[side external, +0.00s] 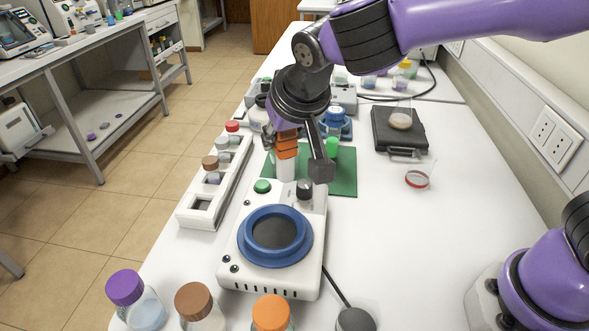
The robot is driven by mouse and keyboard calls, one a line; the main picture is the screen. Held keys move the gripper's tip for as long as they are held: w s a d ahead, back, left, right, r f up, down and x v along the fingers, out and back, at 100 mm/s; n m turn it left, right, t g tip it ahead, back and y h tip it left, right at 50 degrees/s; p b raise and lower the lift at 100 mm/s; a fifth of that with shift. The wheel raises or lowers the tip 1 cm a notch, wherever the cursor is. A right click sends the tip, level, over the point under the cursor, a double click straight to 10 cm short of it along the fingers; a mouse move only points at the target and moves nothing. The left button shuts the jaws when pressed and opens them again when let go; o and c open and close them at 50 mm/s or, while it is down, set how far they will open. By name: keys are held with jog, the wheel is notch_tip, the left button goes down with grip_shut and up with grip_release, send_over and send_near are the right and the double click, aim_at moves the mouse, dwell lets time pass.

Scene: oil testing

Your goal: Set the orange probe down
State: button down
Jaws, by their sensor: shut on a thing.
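The orange probe (286,145) is held upright in my gripper (295,160), with the ribbed orange part between the fingers. A white cylindrical part (285,165) shows directly below the orange; I cannot tell whether it belongs to the probe or stands behind the device. My gripper points down and is shut on the probe, above the back end of a white device with a blue ring (275,236). One dark finger hangs to the right of the probe; the other is mostly hidden. Whether the probe's lower end touches anything is not clear.
A green mat (343,184) lies behind the device. A white rack (203,204) with several capped vials stands left. Jars with purple (125,287), brown (193,300) and orange (271,313) lids stand in front.

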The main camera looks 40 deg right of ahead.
jog(key=s+d+m+g+h, duration=0.1)
jog(key=s+d+m+h, duration=0.15)
jog(key=d, duration=0.35)
jog(key=s+d+m+g+h, duration=0.1)
jog(key=s+d+m, duration=0.1)
jog(key=d+m, duration=0.3)
jog(key=shift+n, duration=0.55)
jog(key=shift+w+d+f, duration=0.55)
jog(key=shift+d+f, duration=1.15)
jog(key=shift+d, duration=0.15)
jog(key=shift+w+d+f, duration=0.5)
jog(key=shift+d+f, duration=1.2)
jog(key=shift+d, duration=0.2)
jog(key=shift+w+d+f, duration=0.55)
jog(key=shift+d+f, duration=1.15)
jog(key=shift+d, duration=0.15)
jog(key=shift+f, duration=0.15)
jog(key=c, duration=0.6)
grip_release()
